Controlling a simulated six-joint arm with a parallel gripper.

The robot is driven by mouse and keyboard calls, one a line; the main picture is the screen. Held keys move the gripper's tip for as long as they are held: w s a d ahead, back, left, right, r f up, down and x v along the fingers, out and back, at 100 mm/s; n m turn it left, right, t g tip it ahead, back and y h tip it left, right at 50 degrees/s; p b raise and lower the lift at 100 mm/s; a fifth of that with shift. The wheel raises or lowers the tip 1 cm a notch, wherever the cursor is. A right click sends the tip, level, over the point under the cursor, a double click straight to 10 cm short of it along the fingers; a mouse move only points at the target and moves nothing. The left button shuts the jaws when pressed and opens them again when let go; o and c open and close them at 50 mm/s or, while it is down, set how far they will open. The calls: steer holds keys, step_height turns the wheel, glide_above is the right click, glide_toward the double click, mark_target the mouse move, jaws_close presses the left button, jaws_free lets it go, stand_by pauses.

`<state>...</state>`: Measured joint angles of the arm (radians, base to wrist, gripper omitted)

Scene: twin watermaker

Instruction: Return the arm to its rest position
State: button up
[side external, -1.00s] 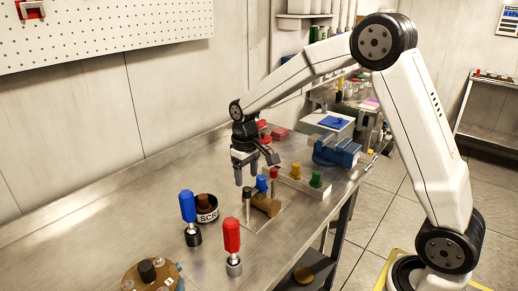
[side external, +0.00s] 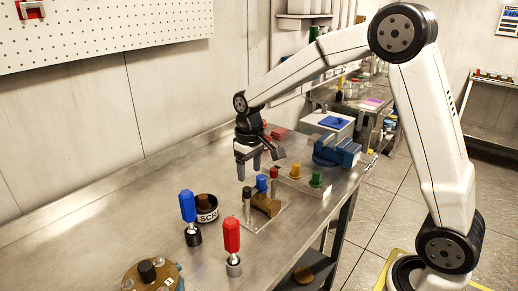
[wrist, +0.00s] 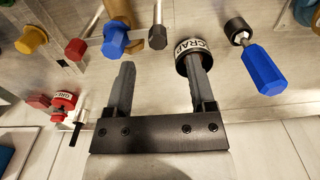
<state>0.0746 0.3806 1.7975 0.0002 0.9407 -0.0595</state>
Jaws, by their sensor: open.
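My gripper (side external: 248,170) is open and empty above the steel bench, and its jaws point down. In the wrist view its two grey fingers (wrist: 157,80) stand apart with nothing held between them. In the side view it hangs behind and above a small fixture plate with a brown cylindrical part (side external: 266,205) and a dark upright post (side external: 247,203). My arm is raised and bent, reaching out over the bench from the right.
A blue-handled tool (side external: 188,207), a red-handled tool (side external: 232,238) and a round scrap container (side external: 207,212) stand on the bench (side external: 90,215). A rack holds coloured knobs (side external: 295,171). A blue vise (side external: 336,151) stands at the right edge. The bench's left side is clear.

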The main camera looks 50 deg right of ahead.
steer(key=s+a+f+t, duration=0.1)
steer(key=s+f, duration=0.2)
steer(key=s, duration=0.5)
steer(key=s+a+f+t, duration=0.1)
steer(key=s+a+f, duration=0.1)
steer(key=s, duration=0.6)
steer(key=shift+s+a+f, duration=0.15)
steer(key=shift+s+f, duration=0.05)
steer(key=shift+f, duration=0.35)
